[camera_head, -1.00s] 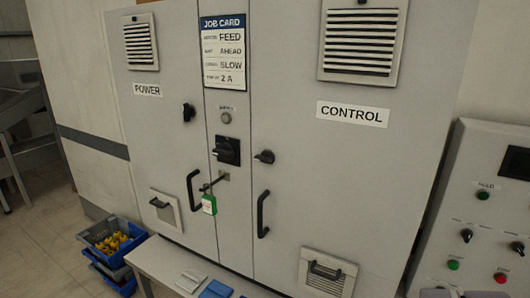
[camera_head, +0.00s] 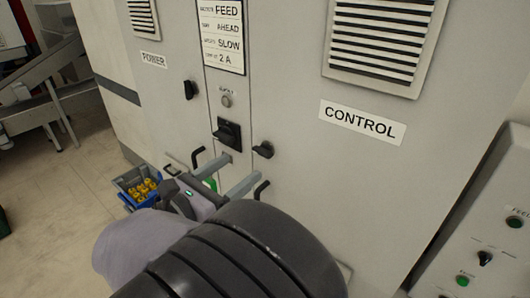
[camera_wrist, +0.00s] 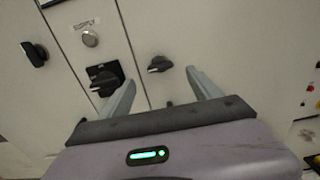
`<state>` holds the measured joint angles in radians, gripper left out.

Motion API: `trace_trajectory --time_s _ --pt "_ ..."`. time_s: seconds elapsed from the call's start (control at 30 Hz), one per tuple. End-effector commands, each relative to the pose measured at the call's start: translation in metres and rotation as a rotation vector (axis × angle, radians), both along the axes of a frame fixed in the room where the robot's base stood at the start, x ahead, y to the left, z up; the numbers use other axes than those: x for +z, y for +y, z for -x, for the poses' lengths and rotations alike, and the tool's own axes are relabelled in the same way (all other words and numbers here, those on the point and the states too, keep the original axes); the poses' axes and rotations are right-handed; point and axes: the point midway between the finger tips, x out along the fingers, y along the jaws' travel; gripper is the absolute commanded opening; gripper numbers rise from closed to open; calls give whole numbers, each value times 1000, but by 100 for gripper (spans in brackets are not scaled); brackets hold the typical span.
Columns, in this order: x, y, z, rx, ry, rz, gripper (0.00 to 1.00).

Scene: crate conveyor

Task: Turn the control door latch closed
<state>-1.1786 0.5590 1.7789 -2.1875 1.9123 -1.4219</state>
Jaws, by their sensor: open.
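The control door latch (camera_head: 263,150) is a small black knob on the grey door with the CONTROL label (camera_head: 362,122). Its grip lies roughly sideways, while the power door latch (camera_head: 190,89) stands upright. My gripper (camera_head: 244,165) is open and empty, its two grey fingers pointing at the cabinet. In the wrist view the latch (camera_wrist: 159,64) shows whole, just beyond and between the fingertips of my gripper (camera_wrist: 161,78). The fingers look apart from it, though the exact gap cannot be told. The control door looks shut.
A black rotary switch (camera_head: 228,133) is left of the latch, close to my left finger. Black door handles (camera_head: 261,190) lie below, partly hidden by my arm. A blue crate with yellow items (camera_head: 136,186) is on the floor at left. A control panel (camera_head: 480,235) is at right.

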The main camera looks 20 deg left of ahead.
Motion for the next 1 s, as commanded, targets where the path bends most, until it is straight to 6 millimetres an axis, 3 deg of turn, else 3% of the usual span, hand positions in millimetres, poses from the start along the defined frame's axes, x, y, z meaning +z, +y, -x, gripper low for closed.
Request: trace_trajectory --time_s 0.1,0.3,0.67,0.9,1.0 --pt "-1 -13 -30 -3 -1 -3 73" --pt "0 -25 -58 -1 0 -2 73" --pt "1 -27 -65 0 0 -2 73" --pt "1 -27 -65 0 0 -2 26" --pt "1 -27 -65 0 0 -2 10"
